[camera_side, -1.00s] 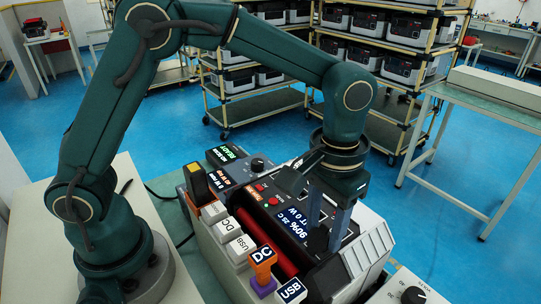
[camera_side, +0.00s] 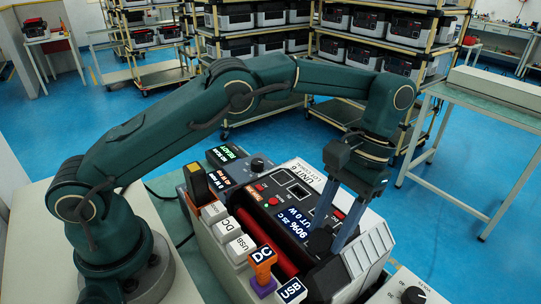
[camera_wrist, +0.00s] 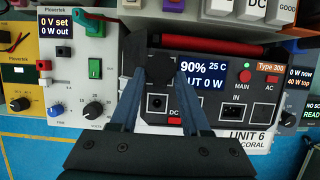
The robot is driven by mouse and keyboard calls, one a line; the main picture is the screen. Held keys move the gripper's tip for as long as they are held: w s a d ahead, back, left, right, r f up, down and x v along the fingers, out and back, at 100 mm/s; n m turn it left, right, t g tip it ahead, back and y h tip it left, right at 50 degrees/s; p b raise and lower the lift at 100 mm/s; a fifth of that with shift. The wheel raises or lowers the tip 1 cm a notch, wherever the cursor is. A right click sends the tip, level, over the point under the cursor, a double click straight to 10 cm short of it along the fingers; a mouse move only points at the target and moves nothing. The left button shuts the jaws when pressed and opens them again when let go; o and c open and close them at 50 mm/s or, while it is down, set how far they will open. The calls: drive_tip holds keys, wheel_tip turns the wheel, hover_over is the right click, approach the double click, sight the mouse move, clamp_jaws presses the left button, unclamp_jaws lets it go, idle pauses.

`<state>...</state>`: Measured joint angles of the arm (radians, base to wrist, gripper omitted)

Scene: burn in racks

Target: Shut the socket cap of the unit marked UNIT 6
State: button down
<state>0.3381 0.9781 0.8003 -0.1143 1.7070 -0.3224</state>
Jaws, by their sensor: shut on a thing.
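The unit marked UNIT 6 (camera_side: 305,178) stands on the bench, its front panel facing up. Its lit screen reads 90%, 25 C, and the UNIT 6 label shows in the wrist view (camera_wrist: 250,138). My gripper (camera_side: 322,238) reaches down over the panel beside the screen, tilted. In the wrist view its two blue-grey fingers (camera_wrist: 158,68) close on a dark round piece, which looks like the socket cap (camera_wrist: 160,62). The DC socket (camera_wrist: 157,103) shows uncovered between the fingers. The cap's hinge and the fingertip contact are hard to make out.
A red bar (camera_side: 282,250) runs along the unit. White DC and USB blocks (camera_side: 240,248) and an orange DC plug (camera_side: 262,262) stand along the left edge. A power supply (camera_wrist: 75,70) with knobs is beside the unit. A shelf rack (camera_side: 380,50) stands behind.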

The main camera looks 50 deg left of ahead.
idle(0.3)
drive_tip(key=shift+c, duration=1.9)
unclamp_jaws()
drive_tip(key=shift+s+r+t, duration=0.1)
drive_tip(key=shift+r+t, duration=0.05)
drive_tip(key=shift+t, duration=0.15)
